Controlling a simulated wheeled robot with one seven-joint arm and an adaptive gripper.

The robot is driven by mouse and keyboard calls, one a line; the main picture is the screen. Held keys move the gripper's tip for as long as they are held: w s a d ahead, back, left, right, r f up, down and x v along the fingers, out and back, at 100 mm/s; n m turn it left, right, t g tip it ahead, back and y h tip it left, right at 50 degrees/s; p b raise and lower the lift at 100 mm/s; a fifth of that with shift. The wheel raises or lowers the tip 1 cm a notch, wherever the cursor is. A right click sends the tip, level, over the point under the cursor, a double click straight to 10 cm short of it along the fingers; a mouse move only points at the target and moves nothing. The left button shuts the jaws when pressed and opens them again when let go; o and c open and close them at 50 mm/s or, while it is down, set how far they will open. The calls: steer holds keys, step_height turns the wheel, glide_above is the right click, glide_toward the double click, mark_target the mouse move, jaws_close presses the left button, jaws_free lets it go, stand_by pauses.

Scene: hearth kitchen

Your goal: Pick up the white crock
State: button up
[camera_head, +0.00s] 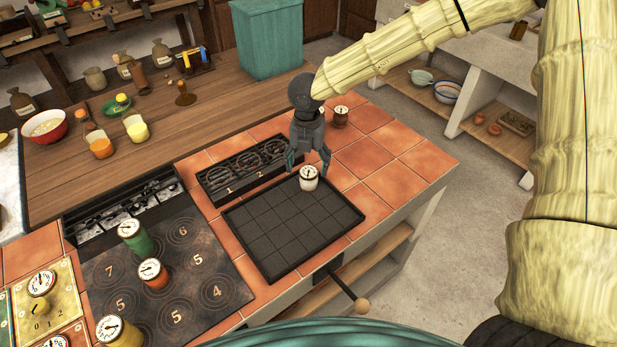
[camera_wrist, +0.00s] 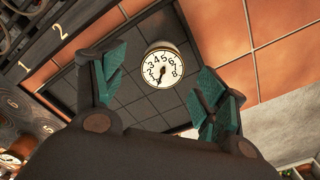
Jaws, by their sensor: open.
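The white crock (camera_head: 309,179) is a small pot with a numbered dial on its lid. It stands upright on the far right part of the dark gridded tray (camera_head: 277,262). In the wrist view the crock (camera_wrist: 161,68) shows its round dial, between and beyond the fingertips. My gripper (camera_head: 307,170) points down just above and around the crock in the head view. Its two teal fingers (camera_wrist: 160,85) are spread apart and nothing is held. I cannot tell exactly how far the fingertips are from the crock.
A black rack (camera_head: 240,168) marked 1 and 2 lies left of the tray. A stovetop (camera_head: 200,268) with green, red and yellow dial-topped crocks is at left. A small brown pot (camera_head: 341,116) stands behind my gripper. Orange tiles (camera_head: 395,180) at right are clear.

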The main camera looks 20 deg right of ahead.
mark_target(309, 171)
steer(key=shift+s+d+f+p, duration=0.15)
steer(key=shift+f+p, duration=0.55)
steer(key=shift+f, duration=1.8)
steer(key=c, duration=1.3)
steer(key=shift+r, duration=0.1)
